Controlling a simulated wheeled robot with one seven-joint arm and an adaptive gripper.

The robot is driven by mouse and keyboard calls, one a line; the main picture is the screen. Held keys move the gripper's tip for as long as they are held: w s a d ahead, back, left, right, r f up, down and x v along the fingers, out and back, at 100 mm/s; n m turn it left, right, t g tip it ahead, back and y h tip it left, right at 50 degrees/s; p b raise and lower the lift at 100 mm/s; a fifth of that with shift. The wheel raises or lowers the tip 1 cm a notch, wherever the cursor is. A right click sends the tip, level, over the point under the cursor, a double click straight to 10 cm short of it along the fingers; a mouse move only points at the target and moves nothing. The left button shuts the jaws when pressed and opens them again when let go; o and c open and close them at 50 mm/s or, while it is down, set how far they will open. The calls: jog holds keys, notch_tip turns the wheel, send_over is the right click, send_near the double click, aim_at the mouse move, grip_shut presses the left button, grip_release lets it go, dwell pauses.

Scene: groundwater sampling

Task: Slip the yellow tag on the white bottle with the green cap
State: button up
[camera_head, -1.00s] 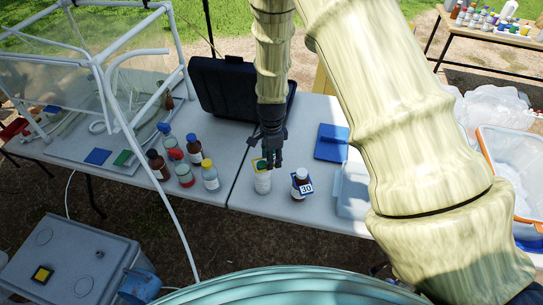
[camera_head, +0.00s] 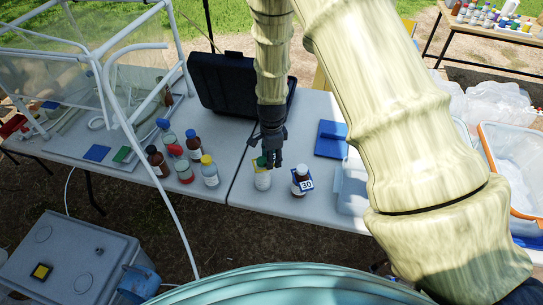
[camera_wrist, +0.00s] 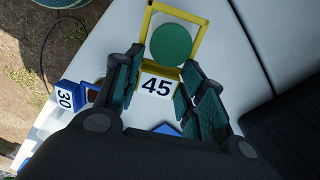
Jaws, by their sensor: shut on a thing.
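The white bottle (camera_head: 263,182) stands upright near the front edge of the table. Its green cap (camera_wrist: 171,45) shows inside the square frame of the yellow tag (camera_wrist: 205,42) in the wrist view. The yellow tag also shows in the head view (camera_head: 257,169), around the bottle's top just below the cap. My gripper (camera_head: 269,163) is above and beside the bottle, pointing down. In the wrist view its fingers (camera_wrist: 157,80) are shut on the tag's white number plate, marked 45. How far down the neck the frame sits is hard to tell.
A brown bottle (camera_head: 302,181) with a blue tag marked 30 stands close on the right. Several capped bottles (camera_head: 183,168) stand to the left. A clear bin (camera_head: 352,186) stands at right.

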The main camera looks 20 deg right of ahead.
jog(key=o, duration=0.9)
notch_tip(320, 180, up, 12)
dwell(0.4)
dwell(0.7)
